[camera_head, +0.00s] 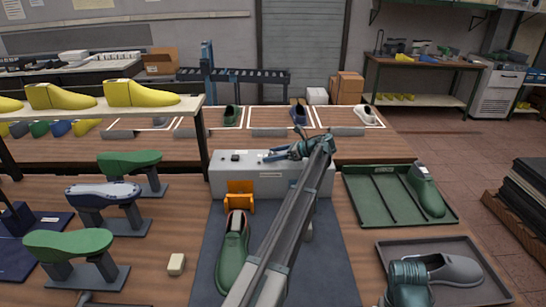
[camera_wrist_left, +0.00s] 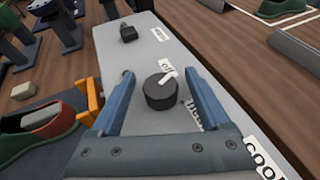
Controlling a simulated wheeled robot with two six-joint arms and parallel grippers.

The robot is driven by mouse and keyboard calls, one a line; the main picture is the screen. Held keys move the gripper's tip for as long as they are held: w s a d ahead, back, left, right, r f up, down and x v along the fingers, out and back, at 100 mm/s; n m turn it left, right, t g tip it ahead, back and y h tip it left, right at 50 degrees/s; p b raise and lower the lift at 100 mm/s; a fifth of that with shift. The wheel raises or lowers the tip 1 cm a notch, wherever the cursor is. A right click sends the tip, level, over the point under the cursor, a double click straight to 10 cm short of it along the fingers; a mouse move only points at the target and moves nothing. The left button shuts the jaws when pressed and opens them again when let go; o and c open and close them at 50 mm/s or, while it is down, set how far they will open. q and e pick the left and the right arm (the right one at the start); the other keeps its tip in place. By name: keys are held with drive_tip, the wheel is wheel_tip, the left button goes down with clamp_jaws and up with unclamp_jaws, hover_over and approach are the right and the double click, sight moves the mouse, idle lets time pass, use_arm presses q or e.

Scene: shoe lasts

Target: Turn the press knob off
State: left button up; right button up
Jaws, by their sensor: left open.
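The press is a grey box (camera_head: 222,181) at the back of the blue-grey mat in the head view. In the left wrist view its top (camera_wrist_left: 118,52) carries a round dark knob (camera_wrist_left: 158,97) with a white pointer mark, which lies close to the "off" label (camera_wrist_left: 167,66). "Heat" and "cool" labels also show. My left gripper (camera_head: 284,154) is over the box top. In the left wrist view the open gripper (camera_wrist_left: 158,74) has one finger on each side of the knob, with gaps visible; contact cannot be told. My right wrist shows at the lower right; its fingers are not clear.
A small black switch (camera_wrist_left: 128,33) is on the box top. An orange bracket (camera_head: 239,195) and a green shoe (camera_head: 233,255) stand in front. A green tray (camera_head: 375,205) lies to the right, and shoe lasts on stands (camera_head: 103,195) to the left.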

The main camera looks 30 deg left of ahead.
use_arm(q)
clamp_jaws()
drive_tip(key=shift+w+n+g, duration=0.3)
drive_tip(key=shift+n+g, duration=0.4)
drive_tip(key=shift+g, duration=0.1)
drive_tip(key=shift+s+n+g+h, duration=0.25)
drive_tip(key=shift+n+g+h, duration=0.25)
drive_tip(key=shift+n+g, duration=0.3)
unclamp_jaws()
drive_tip(key=shift+d, duration=0.1)
